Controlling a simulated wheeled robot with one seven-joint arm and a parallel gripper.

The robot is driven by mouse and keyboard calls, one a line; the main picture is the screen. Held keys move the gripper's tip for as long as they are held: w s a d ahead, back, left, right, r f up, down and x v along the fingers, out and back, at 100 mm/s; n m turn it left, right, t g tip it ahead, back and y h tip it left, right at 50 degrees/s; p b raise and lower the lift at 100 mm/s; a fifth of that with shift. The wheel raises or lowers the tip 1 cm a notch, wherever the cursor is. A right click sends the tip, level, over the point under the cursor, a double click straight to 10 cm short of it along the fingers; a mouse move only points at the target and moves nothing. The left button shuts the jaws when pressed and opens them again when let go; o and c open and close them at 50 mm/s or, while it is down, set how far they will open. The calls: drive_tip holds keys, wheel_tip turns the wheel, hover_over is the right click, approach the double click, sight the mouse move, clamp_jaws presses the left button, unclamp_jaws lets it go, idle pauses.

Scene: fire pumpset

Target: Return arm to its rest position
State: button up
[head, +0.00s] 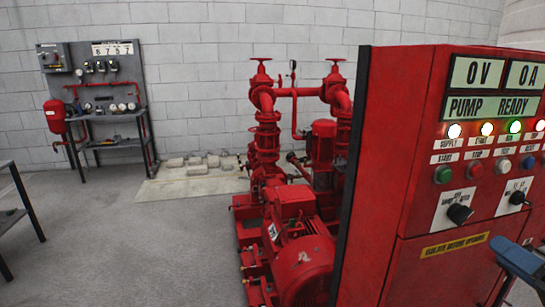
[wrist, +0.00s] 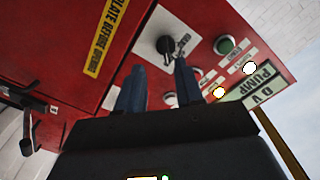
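My gripper (wrist: 160,65) shows in the wrist view with its two blue fingers spread apart and nothing between them. A black selector knob (wrist: 165,45) on a white plate lies beyond the fingertips; I cannot tell how far away it is. A blue part of my gripper (head: 520,262) enters the head view at the lower right, in front of the red control panel (head: 410,150). The rest of my arm is out of the head view. In the head view the panel's two black knobs, left (head: 459,213) and right (head: 518,197), are both visible.
The panel display (head: 490,106) reads PUMP READY, with several buttons below it. The red pumpset (head: 290,230) stands left of the panel. A grey rack (head: 92,95) is at the back wall, and a dark table (head: 22,200) at the left edge.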

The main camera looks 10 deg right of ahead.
drive_tip(key=s+a+f+n+g+h, duration=0.2)
drive_tip(key=s+a+f+g+h, duration=0.1)
drive_tip(key=s+a+f, duration=1)
drive_tip(key=s+a+r+n+y, duration=0.2)
drive_tip(key=s+a+n, duration=0.5)
drive_tip(key=s, duration=0.8)
drive_tip(key=a, duration=0.3)
drive_tip(key=shift+s+r+y, duration=0.25)
drive_tip(key=shift+r+y, duration=0.05)
drive_tip(key=shift+r, duration=0.1)
